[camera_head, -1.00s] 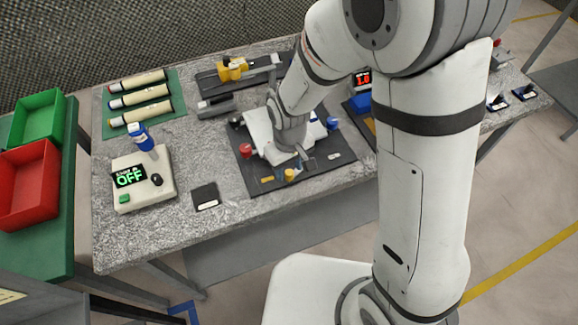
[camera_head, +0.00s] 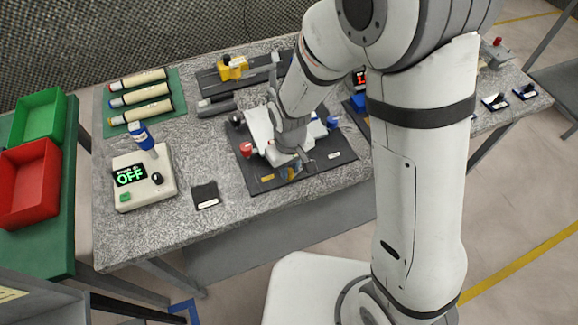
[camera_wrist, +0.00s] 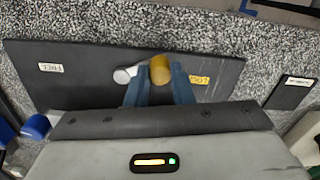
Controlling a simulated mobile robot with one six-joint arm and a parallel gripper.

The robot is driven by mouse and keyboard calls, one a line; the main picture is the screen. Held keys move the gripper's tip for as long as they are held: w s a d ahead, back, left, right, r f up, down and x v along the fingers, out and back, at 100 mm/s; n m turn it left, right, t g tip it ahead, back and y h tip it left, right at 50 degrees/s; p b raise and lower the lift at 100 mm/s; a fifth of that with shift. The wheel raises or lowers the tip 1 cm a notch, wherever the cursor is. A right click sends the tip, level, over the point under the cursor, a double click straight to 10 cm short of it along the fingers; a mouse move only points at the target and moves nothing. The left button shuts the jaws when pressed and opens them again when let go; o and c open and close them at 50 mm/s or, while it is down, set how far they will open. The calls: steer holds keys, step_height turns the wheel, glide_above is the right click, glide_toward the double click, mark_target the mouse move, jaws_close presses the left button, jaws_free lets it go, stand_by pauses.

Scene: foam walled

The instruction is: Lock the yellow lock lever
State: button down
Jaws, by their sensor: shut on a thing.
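The yellow lock lever's rounded yellow knob (camera_wrist: 159,69) stands between the two blue-grey fingers of my gripper (camera_wrist: 160,88) in the wrist view. The fingers are shut on it. A pale grey stub (camera_wrist: 125,75) shows beside the knob. A yellow label (camera_wrist: 200,79), apparently reading LOCK, lies just right of the fingers. A white label (camera_wrist: 50,67), apparently FREE, lies farther left. In the head view my gripper (camera_head: 290,173) is at the front edge of the dark panel (camera_head: 254,168) and mostly hides the lever. The yellow label (camera_head: 267,178) is to its left there.
A red knob (camera_head: 246,149) and a blue knob (camera_head: 333,122) stand on the same panel near my wrist. A small black pad (camera_head: 205,195) lies left of the panel. A white box with an OFF display (camera_head: 131,175) stands farther left. Speckled table surface between them is clear.

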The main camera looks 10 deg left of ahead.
steer(key=m+b, duration=0.1)
steer(key=a+m+b, duration=0.1)
steer(key=shift+w+f+m, duration=0.15)
steer(key=shift+w+m, duration=0.15)
steer(key=shift+w, duration=0.1)
steer(key=shift+w+a+r+m+b, duration=0.1)
steer(key=shift+w+a+m+b, duration=0.15)
steer(key=shift+m, duration=0.45)
steer(key=shift+w+a+r+m+b, duration=0.1)
steer(key=shift+w+m+b, duration=0.1)
steer(key=shift+m, duration=0.5)
steer(key=c, duration=1.3)
jaws_free()
steer(key=shift+o, duration=0.2)
step_height(320, 180, up, 8)
steer(key=shift+f, duration=0.1)
steer(key=s+d+r+m+t, duration=0.1)
steer(key=s+d+r, duration=0.2)
steer(key=d, duration=0.5)
steer(key=s+d+r+m+t, duration=0.1)
steer(key=s+d+r, duration=0.2)
steer(key=d, duration=0.5)
steer(key=s+d+r+m+t, duration=0.1)
steer(key=s+d+r, duration=0.2)
steer(key=d+r, duration=0.2)
steer(key=d, duration=0.3)
steer(key=shift+d, duration=0.15)
